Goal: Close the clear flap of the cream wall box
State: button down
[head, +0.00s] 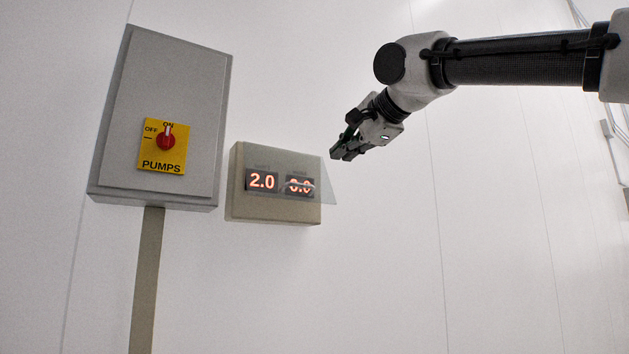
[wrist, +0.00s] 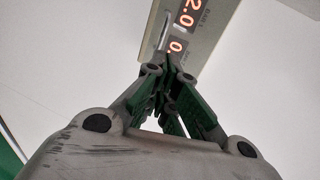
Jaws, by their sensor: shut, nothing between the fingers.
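The cream wall box (head: 272,212) hangs on the white wall and shows two lit red displays, the left one reading 2.0. Its clear flap (head: 326,192) is tilted out from the box front. It covers part of the displays and its lower right corner reaches past the box's right side. My gripper (head: 338,153) is shut and empty, just right of the box's upper right corner in the head view. In the wrist view my gripper (wrist: 160,62) points toward the box (wrist: 205,38) and its displays. Whether the fingertips touch the flap cannot be told.
A grey cabinet (head: 160,80) with a yellow PUMPS plate and a red switch (head: 166,141) stands left of the box. A conduit (head: 147,275) runs down below it. The wall right of and below the box is bare.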

aim_at(308, 186)
jog(key=x, duration=1.4)
jog(key=shift+a, duration=0.1)
jog(key=w+a+f, duration=0.2)
jog(key=w+f, duration=0.1)
jog(key=w+a+f, duration=0.1)
jog(key=w, duration=0.1)
jog(key=shift+a+f, duration=0.15)
jog(key=shift+f, duration=0.15)
jog(key=shift+w+a+f, duration=0.1)
jog(key=shift+w+a, duration=0.1)
jog(key=shift+w, duration=0.1)
